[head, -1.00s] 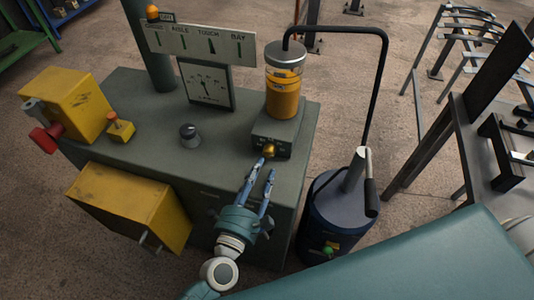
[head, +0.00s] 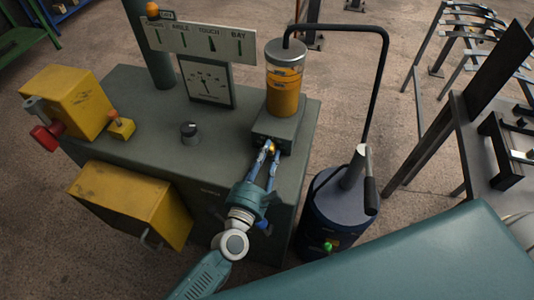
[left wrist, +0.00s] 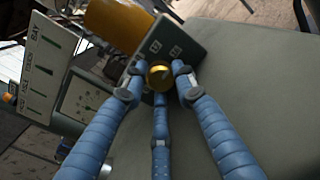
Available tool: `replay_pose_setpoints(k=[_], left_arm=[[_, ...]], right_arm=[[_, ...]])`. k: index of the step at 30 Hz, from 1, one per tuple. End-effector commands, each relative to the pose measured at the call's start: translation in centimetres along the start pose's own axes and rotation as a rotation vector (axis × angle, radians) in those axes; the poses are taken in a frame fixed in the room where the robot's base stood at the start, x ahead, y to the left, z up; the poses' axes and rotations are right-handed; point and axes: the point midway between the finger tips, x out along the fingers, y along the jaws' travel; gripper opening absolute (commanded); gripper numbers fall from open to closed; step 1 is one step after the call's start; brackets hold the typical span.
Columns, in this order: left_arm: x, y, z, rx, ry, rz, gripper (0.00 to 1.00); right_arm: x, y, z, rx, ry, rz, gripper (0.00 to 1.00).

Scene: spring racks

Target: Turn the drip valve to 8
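The drip valve is a small brass knob (head: 268,148) on the front of a grey block (head: 291,126) under an orange cylinder (head: 284,92). The knob also shows in the left wrist view (left wrist: 160,77), with small marked labels on the block beside it. My left gripper (head: 268,151) is at the knob, its blue fingers around it. In the left wrist view, fingertips stand left and right of the knob with small gaps visible, and a third finger is below it. The fingers look open. The knob's setting cannot be read. My right gripper is not in view.
A dial gauge (head: 208,81) and a label board (head: 200,40) stand behind on the green cabinet (head: 150,130). A black knob (head: 189,131) and yellow boxes (head: 68,101) are to the left. A dark blue canister (head: 330,215) with a black hose stands right.

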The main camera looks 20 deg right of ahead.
Motion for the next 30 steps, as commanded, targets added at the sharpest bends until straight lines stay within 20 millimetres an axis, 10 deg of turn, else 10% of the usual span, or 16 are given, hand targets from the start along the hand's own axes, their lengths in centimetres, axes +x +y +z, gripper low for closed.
replay_pose_setpoints(k=[12,13,14,30], left_arm=[[0.1,0.0,0.3,0.073,-0.002,0.000,0.01],[0.1,0.0,0.3,0.073,-0.002,0.000,0.31],[0.1,0.0,0.3,0.073,-0.002,0.000,0.35],[-3.2,-0.1,0.0,0.073,0.003,-0.002,0.35]], right_arm=[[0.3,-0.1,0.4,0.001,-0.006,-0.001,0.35],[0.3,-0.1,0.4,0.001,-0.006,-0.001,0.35],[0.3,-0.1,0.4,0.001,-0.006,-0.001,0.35],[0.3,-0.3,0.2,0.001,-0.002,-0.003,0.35]])
